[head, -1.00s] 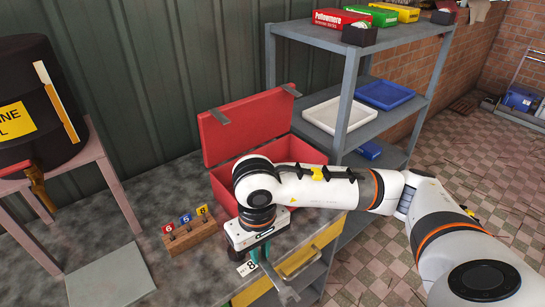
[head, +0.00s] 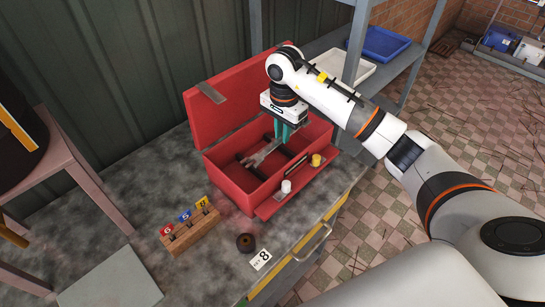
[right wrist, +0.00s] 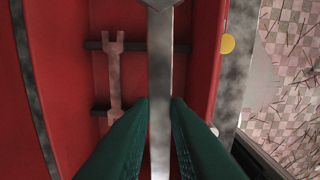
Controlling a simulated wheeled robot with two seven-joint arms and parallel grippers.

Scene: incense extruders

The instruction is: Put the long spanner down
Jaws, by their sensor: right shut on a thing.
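My right gripper (head: 284,131) is inside the open red toolbox (head: 232,187), its green fingers pointing down. In the right wrist view its fingers (right wrist: 160,125) are shut on the long grey spanner (right wrist: 160,70), whose head is at the top edge. A shorter, pinkish spanner (right wrist: 115,75) lies across two dark rails (right wrist: 100,108) in the box, left of the held one. My left gripper is out of view.
The toolbox's raised lid (head: 225,105) stands behind. A white cap (head: 286,186) and a yellow cap (head: 316,160) are at its front side. A wooden block (head: 192,232) with numbered tags, a brown round piece (head: 245,243) and card 8 (head: 261,260) are on the bench. Grey shelving stands right.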

